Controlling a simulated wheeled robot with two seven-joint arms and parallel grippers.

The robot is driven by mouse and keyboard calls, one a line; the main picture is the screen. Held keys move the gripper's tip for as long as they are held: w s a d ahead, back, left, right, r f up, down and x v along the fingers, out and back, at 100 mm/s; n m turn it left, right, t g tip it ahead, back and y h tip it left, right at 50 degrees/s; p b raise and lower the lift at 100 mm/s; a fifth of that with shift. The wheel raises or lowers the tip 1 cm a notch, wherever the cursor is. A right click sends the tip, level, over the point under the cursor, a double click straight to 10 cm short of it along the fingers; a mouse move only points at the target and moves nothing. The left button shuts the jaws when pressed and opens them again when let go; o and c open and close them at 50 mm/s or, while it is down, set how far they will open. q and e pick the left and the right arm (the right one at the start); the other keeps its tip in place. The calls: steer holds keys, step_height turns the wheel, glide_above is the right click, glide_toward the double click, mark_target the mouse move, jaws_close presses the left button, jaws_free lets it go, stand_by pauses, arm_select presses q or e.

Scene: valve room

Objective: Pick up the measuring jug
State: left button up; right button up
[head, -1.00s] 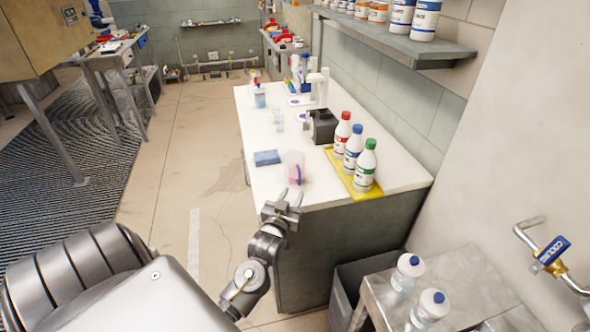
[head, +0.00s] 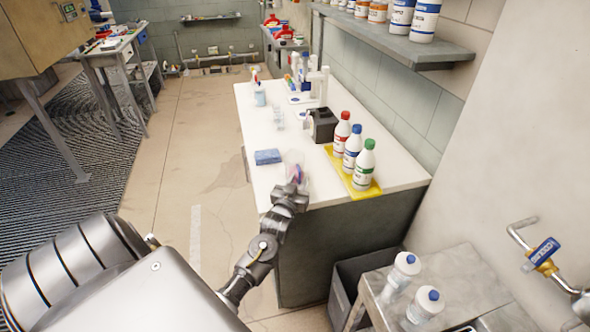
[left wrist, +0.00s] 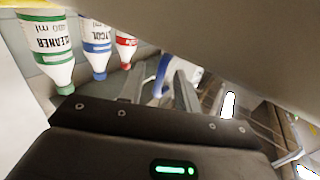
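The measuring jug (head: 293,157) is a small clear vessel with a purple-blue handle. My right gripper is not in view.
A blue sponge (head: 267,156) lies left of the jug. Three capped bottles (head: 352,152) stand in a yellow tray (head: 366,191) to the right, with a black device (head: 322,124) behind. The white counter (head: 262,185) has bare room at its front left.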

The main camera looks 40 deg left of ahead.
arm_select(q)
jaws_close()
steer(key=shift+r, duration=0.2)
stand_by(0.3)
steer(key=shift+r+b, duration=0.55)
steer(key=shift+r, duration=0.35)
steer(key=s+d+r+b, duration=0.2)
steer(key=s+d+r, duration=0.5)
steer(key=s+r, duration=0.3)
steer(key=shift+s+d+r, duration=0.15)
steer(key=shift+s+r, duration=0.2)
steer(key=shift+s, duration=0.45)
steer(key=shift+s, duration=0.1)
